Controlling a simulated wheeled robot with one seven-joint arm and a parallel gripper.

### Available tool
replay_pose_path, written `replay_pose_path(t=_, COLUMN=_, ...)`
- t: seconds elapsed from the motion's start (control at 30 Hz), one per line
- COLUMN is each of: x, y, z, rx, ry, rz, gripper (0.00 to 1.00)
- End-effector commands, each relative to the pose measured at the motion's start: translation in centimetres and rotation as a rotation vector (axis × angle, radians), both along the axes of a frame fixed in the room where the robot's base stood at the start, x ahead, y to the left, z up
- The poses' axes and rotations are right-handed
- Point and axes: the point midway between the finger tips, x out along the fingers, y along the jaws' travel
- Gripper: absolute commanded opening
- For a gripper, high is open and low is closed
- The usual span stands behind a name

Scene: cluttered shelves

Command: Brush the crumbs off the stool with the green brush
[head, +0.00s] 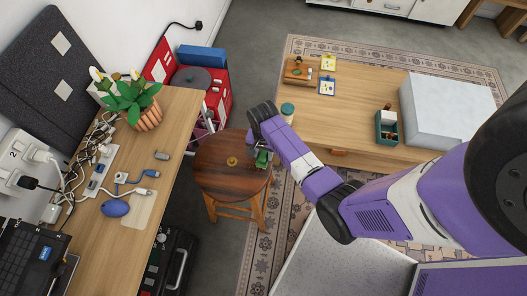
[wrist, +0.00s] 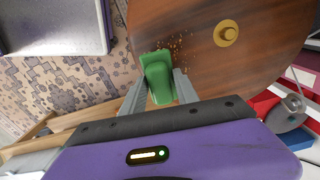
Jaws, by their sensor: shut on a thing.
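The round wooden stool (head: 227,180) stands between the desk and the low table; its seat also fills the top of the wrist view (wrist: 240,65). My gripper (wrist: 162,88) is shut on the green brush (wrist: 157,80) at the edge of the seat. In the head view the green brush (head: 263,158) shows small at the seat's right edge, partly hidden by my gripper. Small orange-brown crumbs (wrist: 182,48) lie on the seat close beside the brush's far end. Whether the brush touches the seat I cannot tell. A round brass-coloured knob (wrist: 228,33) sits on the seat.
A desk (head: 120,215) with cables, a potted plant (head: 130,103) and a laptop runs along the left. A low wooden table (head: 360,105) with a white box (head: 445,108) stands right of the stool. A red case (head: 160,62) is behind the stool.

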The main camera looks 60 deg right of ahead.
Motion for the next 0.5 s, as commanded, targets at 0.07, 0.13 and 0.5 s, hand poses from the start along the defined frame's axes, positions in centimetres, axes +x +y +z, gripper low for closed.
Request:
replay_pose_path(t=0.07, x=0.02, y=-0.01, z=-0.14, rx=0.000, ry=0.000, rz=0.000, gripper=0.00)
replay_pose_path(t=0.13, x=0.03, y=-0.01, z=-0.24, rx=0.000, ry=0.000, rz=0.000, gripper=0.00)
replay_pose_path(t=0.5, x=0.02, y=0.00, z=-0.74, rx=0.000, ry=0.000, rz=0.000, gripper=0.00)
